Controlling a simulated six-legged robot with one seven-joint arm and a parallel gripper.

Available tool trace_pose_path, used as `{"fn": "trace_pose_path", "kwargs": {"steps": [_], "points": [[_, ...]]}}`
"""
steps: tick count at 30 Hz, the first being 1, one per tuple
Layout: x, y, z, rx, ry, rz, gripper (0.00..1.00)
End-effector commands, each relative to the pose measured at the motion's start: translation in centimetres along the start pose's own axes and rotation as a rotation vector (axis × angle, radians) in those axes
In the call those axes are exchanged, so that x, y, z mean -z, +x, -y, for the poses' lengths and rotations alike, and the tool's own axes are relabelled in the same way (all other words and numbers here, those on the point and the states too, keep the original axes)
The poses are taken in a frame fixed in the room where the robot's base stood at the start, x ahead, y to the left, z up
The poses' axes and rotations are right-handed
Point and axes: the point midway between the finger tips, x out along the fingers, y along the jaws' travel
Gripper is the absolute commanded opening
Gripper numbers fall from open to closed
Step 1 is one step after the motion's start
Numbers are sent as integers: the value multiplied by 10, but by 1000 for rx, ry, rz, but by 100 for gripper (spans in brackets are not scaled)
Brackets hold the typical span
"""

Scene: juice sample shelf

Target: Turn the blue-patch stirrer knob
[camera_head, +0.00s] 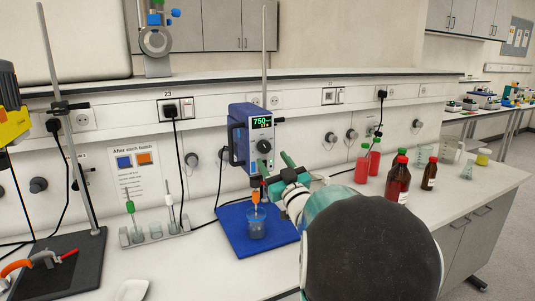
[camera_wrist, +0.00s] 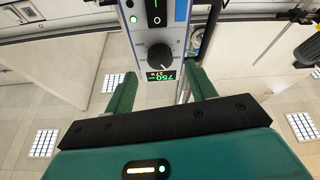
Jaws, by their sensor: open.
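The overhead stirrer (camera_head: 238,140) has a blue and grey housing and a green-lit display reading 750. Its dark round knob (camera_head: 264,146) is on the front face below the display. In the wrist view the picture is upside down, and the knob (camera_wrist: 160,57) with its white pointer mark shows above the display (camera_wrist: 161,77). My gripper (camera_head: 275,163) is open, with green fingers close in front of the stirrer face. In the wrist view my gripper (camera_wrist: 164,78) has one finger to each side of the knob, apart from it, with nothing between the fingers.
Below the stirrer, a beaker (camera_head: 257,228) stands on a blue base (camera_head: 232,218). A card (camera_head: 137,165) with blue and orange patches stands to the left, behind a small rack (camera_head: 155,234).

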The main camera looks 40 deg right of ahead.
Motion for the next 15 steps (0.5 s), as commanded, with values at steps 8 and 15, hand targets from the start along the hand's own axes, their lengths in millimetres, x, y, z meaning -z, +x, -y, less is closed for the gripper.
{"fn": "trace_pose_path", "kwargs": {"steps": [8, 15], "points": [[0, 40, 0, 0, -1, -1, 56], [0, 45, 0, -1, 0, 1, 56]]}}
